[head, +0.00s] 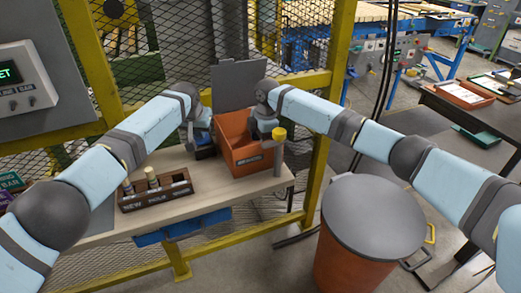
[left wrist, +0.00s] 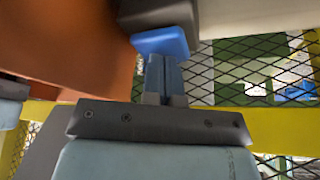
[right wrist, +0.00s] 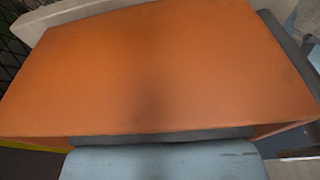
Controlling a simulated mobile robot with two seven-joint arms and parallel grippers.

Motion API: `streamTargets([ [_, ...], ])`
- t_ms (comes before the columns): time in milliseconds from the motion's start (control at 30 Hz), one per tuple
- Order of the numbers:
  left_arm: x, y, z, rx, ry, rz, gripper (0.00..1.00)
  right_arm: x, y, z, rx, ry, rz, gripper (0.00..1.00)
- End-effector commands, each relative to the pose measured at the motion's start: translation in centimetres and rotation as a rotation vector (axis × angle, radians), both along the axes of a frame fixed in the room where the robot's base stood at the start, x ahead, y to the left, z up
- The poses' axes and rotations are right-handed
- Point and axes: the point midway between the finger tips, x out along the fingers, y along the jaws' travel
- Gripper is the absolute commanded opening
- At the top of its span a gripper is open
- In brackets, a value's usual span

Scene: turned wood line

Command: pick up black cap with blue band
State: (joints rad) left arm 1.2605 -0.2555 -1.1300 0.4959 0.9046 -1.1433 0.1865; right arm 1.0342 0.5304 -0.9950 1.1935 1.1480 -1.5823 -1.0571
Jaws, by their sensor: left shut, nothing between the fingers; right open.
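The black cap with blue band shows in the left wrist view as a dark body (left wrist: 160,13) with a blue part (left wrist: 166,43) just beyond my left fingertips. In the head view a dark and blue shape (head: 205,152), likely the same thing, is on the bench beside the orange bin. My left gripper (left wrist: 166,75) is shut and empty, its tips close to the blue part; I cannot tell whether they touch. My right gripper (head: 265,122) is open at the orange bin's right side; its fingers are mostly hidden.
The orange bin (head: 243,160) stands between my grippers and fills most of the right wrist view (right wrist: 160,70). A yellow-topped grey post (head: 279,150) is at its right. A dark labelled rack (head: 157,198) holds pegs on the bench (head: 225,190). A lidded orange drum (head: 372,220) stands in front, right.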

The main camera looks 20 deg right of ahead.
Motion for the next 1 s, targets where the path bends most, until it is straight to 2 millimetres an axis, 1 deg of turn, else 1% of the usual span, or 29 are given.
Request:
streamTargets([
  [33, 0.0, 0.0, -0.1, 0.000, 0.001, 0.000, 0.00, -0.1, 0.1, -0.9, -0.001, 0.003, 0.000, 0.63],
  [133, 0.0, 0.0, -0.1, 0.000, 0.001, 0.001, 0.00, 0.0, 0.3, -2.0, 0.000, 0.002, -0.001, 0.63],
  [367, 0.0, 0.0, -0.1, 0.000, 0.001, 0.001, 0.00, 0.0, 0.3, -2.2, 0.000, 0.001, 0.000, 0.63],
  [400, 0.0, 0.0, -0.1, 0.000, 0.001, 0.000, 0.00, 0.0, 0.3, -2.2, 0.000, 0.001, 0.000, 0.54],
  [467, 0.0, 0.0, -0.1, 0.000, 0.001, 0.000, 0.00, 0.0, 0.3, -2.2, 0.000, 0.001, 0.000, 0.40],
  [500, 0.0, 0.0, -0.1, 0.000, 0.001, 0.000, 0.00, 0.0, 0.3, -2.2, 0.000, 0.001, 0.000, 0.31],
  [600, 0.0, 0.0, -0.1, 0.000, 0.001, 0.000, 0.00, 0.0, 0.3, -2.2, 0.000, 0.001, 0.000, 0.11],
  [867, 0.0, 0.0, -0.1, 0.001, 0.002, 0.000, 0.00, 0.0, 0.2, -2.2, 0.000, 0.001, 0.000, 0.10],
  [1000, 0.0, 0.0, -0.1, 0.001, 0.002, 0.000, 0.00, 0.0, 0.3, -1.6, 0.000, 0.000, 0.000, 0.10],
])
